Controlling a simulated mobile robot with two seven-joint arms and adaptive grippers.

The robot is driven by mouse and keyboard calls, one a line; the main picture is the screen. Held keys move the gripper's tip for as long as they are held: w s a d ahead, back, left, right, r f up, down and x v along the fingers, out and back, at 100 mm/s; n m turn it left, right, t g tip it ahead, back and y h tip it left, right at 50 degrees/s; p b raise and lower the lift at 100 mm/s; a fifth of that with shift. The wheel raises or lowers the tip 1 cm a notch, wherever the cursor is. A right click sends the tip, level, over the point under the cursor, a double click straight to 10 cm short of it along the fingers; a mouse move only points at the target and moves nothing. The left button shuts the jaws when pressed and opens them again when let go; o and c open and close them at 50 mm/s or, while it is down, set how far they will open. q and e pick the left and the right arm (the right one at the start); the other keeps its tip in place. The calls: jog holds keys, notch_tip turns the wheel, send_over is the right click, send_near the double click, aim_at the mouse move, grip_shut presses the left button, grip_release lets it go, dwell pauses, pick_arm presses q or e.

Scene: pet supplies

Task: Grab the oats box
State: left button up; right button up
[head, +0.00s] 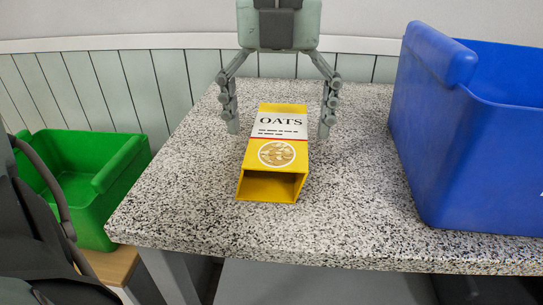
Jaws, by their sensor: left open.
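The oats box (277,152) is yellow with a white label band reading OATS and a round picture of oats. It lies on its back on the speckled table (345,210), with its open, empty-looking end towards me. My left gripper (278,131) is open at the far part of the box. One finger is to the left of the box and the other to the right, with a visible gap on both sides. How high the fingertips are above the table is hard to tell. My right gripper is not in view.
A large blue bin (458,150) stands on the right of the table. A green bin (105,205) sits lower, on a wooden surface (110,266) left of the table. A panelled wall (110,88) runs behind. The table is clear around the box.

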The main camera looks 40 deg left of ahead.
pick_arm(q)
jog(key=shift+f, duration=0.1)
jog(key=shift+c, duration=0.2)
jog(key=shift+c, duration=1.1)
jog(key=c, duration=0.9)
jog(key=shift+c, duration=0.2)
